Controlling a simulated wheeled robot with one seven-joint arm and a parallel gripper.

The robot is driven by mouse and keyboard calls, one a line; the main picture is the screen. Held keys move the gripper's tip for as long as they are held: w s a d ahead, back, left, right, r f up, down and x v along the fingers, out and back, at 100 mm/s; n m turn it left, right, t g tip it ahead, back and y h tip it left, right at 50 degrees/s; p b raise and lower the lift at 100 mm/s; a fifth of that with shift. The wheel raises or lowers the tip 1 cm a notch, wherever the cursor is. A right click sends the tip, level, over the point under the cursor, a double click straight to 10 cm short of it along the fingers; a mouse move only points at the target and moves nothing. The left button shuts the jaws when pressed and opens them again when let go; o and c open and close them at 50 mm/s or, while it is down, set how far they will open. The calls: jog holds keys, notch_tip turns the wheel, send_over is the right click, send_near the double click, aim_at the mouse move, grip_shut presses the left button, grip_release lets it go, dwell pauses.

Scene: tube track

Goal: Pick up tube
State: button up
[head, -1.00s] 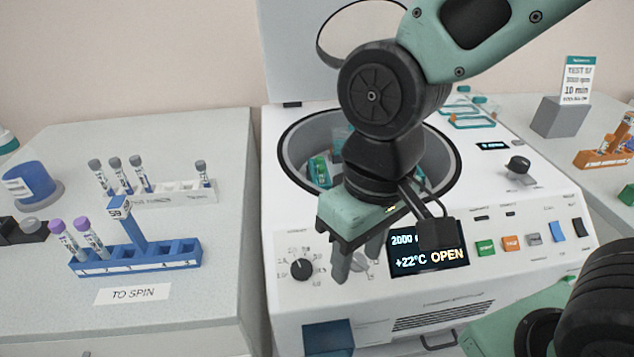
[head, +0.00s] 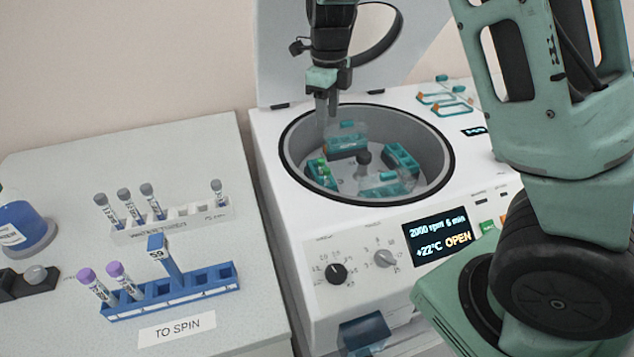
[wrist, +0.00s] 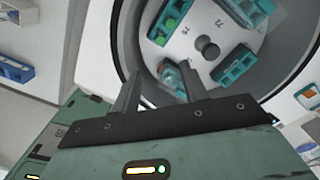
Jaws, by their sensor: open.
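My gripper (head: 327,108) is open and empty, pointing down over the back left of the open centrifuge bowl (head: 440,150). In the wrist view its fingers stand apart (wrist: 160,85), with the bowl beyond them. A green-capped tube (head: 323,164) sits in a teal bucket in the bowl, below my fingers; it also shows in the wrist view (wrist: 170,22). Two purple-capped tubes, one at the left (head: 98,287) and one at the right (head: 125,279), lean in the blue rack (head: 205,290). Several grey-capped tubes (head: 152,202) stand in the white rack (head: 185,226).
The centrifuge lid (head: 283,45) stands open behind the bowl. A blue-filled bottle (head: 22,228) is at the far left. A "TO SPIN" label (head: 177,329) lies before the blue rack. Spare teal holders (head: 445,102) lie right of the bowl.

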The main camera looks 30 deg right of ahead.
aim_at(327, 169)
notch_tip(327, 169, down, 17)
jog(key=shift+d+f+p, duration=0.1)
jog(key=shift+p, duration=0.45)
jog(key=c, duration=0.8)
